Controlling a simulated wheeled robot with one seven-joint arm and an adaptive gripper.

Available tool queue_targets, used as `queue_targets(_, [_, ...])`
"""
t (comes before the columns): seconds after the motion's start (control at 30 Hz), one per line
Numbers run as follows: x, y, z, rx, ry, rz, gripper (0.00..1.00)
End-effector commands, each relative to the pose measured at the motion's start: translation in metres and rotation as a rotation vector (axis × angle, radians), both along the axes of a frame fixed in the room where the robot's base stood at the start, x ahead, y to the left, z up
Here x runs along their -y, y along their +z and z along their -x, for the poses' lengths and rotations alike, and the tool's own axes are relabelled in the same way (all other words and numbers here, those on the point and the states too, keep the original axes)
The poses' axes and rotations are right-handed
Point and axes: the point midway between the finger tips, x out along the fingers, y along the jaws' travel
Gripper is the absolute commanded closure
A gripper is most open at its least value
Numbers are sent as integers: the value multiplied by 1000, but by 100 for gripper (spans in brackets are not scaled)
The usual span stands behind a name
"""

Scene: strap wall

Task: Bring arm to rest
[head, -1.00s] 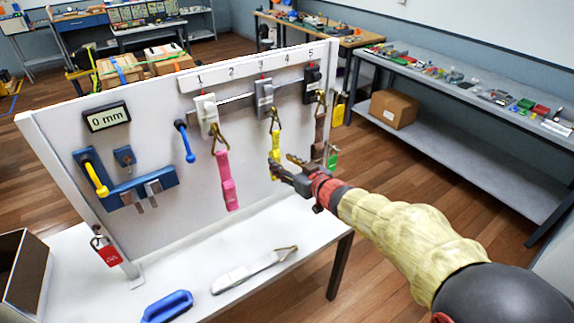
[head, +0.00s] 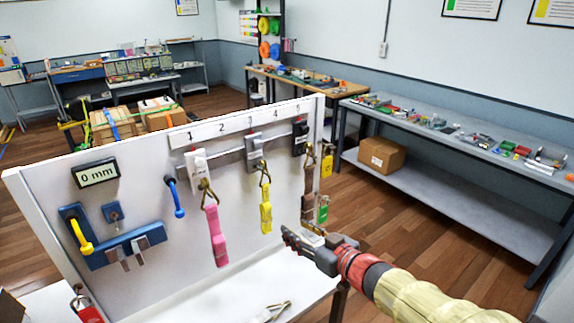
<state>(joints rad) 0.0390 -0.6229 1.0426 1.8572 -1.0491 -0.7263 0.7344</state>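My gripper (head: 296,233) is at the end of my arm, in front of the lower right part of the white strap wall (head: 165,230). It is to the right of and below the yellow strap (head: 265,212), with no strap visible in its fingers. The fingers overlap from this angle, so I cannot tell how far apart they are. The pink strap (head: 217,235) hangs at the left from the buckle under number 1. The brown strap (head: 308,185) hangs further right, close above my gripper.
A gauge (head: 95,173) reads 0 mm. A blue bracket (head: 110,252), a blue handle (head: 174,198) and a red padlock (head: 88,310) are at the left. A yellow tag (head: 326,165) and green tag (head: 322,209) hang at the right edge. A grey bench (head: 450,200) stands behind; wooden floor is open between.

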Motion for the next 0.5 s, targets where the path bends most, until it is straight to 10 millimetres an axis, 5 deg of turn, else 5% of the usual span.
queue_targets(0.13, [24, -20, -8, -18, -70, 116, 60])
queue_targets(0.27, [77, -60, -3, -131, -240, 258, 60])
queue_targets(0.37, [122, -70, 16, -238, -377, 356, 60])
queue_targets(0.5, [169, -72, 67, -420, -527, 444, 60])
